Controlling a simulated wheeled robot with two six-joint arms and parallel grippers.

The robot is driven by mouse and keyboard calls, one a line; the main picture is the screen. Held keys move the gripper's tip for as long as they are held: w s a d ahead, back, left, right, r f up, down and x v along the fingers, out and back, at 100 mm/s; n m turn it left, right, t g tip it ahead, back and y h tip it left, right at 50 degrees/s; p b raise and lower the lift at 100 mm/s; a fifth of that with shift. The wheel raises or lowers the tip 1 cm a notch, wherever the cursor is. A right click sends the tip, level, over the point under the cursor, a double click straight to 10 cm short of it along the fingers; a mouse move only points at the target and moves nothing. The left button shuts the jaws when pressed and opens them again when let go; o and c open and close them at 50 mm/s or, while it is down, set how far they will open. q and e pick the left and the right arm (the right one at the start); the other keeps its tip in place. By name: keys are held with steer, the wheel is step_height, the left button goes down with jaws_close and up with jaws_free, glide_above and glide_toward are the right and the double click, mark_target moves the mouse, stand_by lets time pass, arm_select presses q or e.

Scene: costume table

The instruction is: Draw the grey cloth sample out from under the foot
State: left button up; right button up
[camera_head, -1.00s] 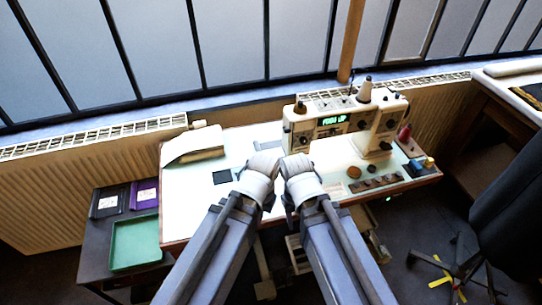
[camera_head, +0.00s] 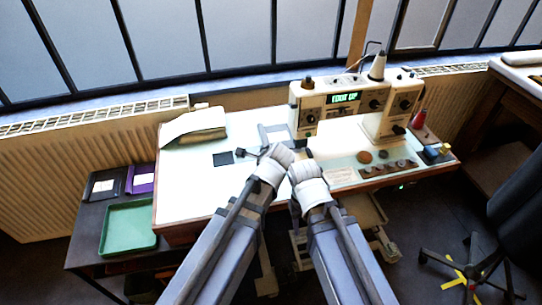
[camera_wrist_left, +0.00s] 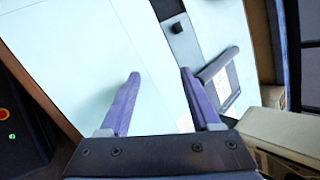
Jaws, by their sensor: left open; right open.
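The white sewing machine (camera_head: 345,100) stands at the back right of the table, its display reading FOOT UP. The foot itself is hidden from me. A flat grey piece, seemingly the cloth sample (camera_head: 273,130), lies left of the machine; I cannot tell how far it runs under the foot. In the left wrist view a grey strip (camera_wrist_left: 188,48) with a small black knob lies beyond my right-hand finger. My left gripper (camera_head: 254,152) is open and empty over the white tabletop, its purple fingers (camera_wrist_left: 160,74) apart. My right gripper (camera_head: 305,154) is close beside it, its fingers mostly hidden.
A dark square (camera_head: 223,158) lies on the tabletop (camera_head: 190,185). A green tray (camera_head: 128,228) sits on a low side table. Buttons and spools are at the front right. The left half of the tabletop is mostly clear.

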mark_target(264, 136)
arm_select(q)
steer(key=w+m+t+b, duration=0.1)
steer(key=w+m+b, duration=0.1)
steer(key=w+m, duration=0.1)
steer(key=w+d+m+t+b, duration=0.1)
steer(key=w+m+t+b, duration=0.1)
steer(key=m, duration=0.3)
steer(key=w+d+f+m+t+b, duration=0.1)
steer(key=w+m+t+b, duration=0.1)
steer(key=w+m+b, duration=0.1)
steer(key=shift+w+d+m, duration=0.25)
steer(key=shift+w+m, duration=0.65)
steer(key=shift+w, duration=0.05)
steer(key=shift+w+d+r+m+t, duration=0.25)
steer(key=shift+w+m+t, duration=0.25)
steer(key=shift+m, duration=0.4)
steer(key=shift+f+b, duration=0.15)
steer(key=shift+b, duration=0.2)
steer(key=shift+w+a+f, duration=0.1)
steer(key=shift+w+f, duration=0.15)
steer(key=shift+w, duration=0.3)
steer(key=b+x, duration=0.2)
steer(key=x, duration=0.3)
steer(key=shift+w+a+f+b, duration=0.15)
steer(key=shift+w+f+b, duration=0.05)
steer(key=shift+w+b, duration=0.15)
steer(key=shift+w+a, duration=0.15)
steer(key=shift+w, duration=0.15)
steer(key=shift+c, duration=0.4)
jaws_close()
